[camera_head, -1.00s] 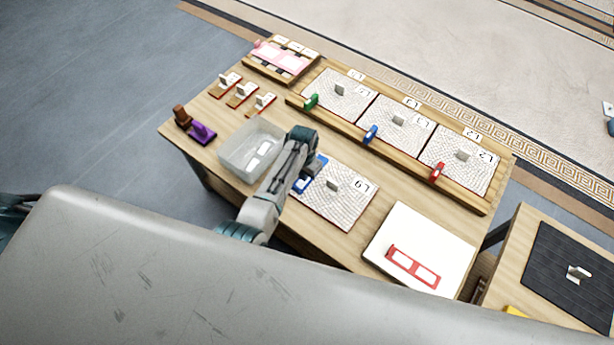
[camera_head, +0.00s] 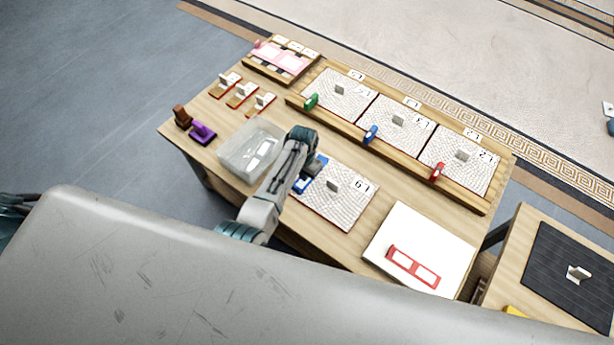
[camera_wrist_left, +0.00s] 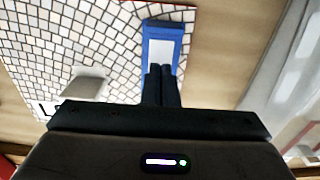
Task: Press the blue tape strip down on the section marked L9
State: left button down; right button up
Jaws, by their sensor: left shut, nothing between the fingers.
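The L9 section (camera_head: 347,203) is a pale mosaic panel with a grey upright tab, lying on the near middle of the wooden table. The blue tape strip (camera_head: 301,187) lies along its left edge and has a white window. In the left wrist view the strip (camera_wrist_left: 160,30) runs from the panel's edge toward my fingers. My left gripper (camera_head: 313,171) is shut and empty, with its fingertips over the strip; they also show in the wrist view (camera_wrist_left: 161,71). I cannot tell whether they touch it. The fingers hide part of the strip. My right gripper is not in view.
A clear bin (camera_head: 232,160) stands left of my left arm. A wooden rack (camera_head: 380,143) with three panels and green, blue and red clips is behind. A white board (camera_head: 405,230) with a red strip (camera_head: 413,267) lies to the right.

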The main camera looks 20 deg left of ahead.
pick_arm(q)
jog(key=shift+f+b, duration=0.5)
jog(key=shift+f, duration=0.3)
dwell(0.7)
jog(key=shift+r, duration=0.25)
notch_tip(320, 180, up, 3)
jog(key=p, duration=0.3)
jog(key=shift+f, duration=0.1)
notch_tip(320, 180, up, 5)
jog(key=p, duration=0.5)
jog(key=shift+f+p, duration=0.15)
jog(key=shift+p, duration=0.2)
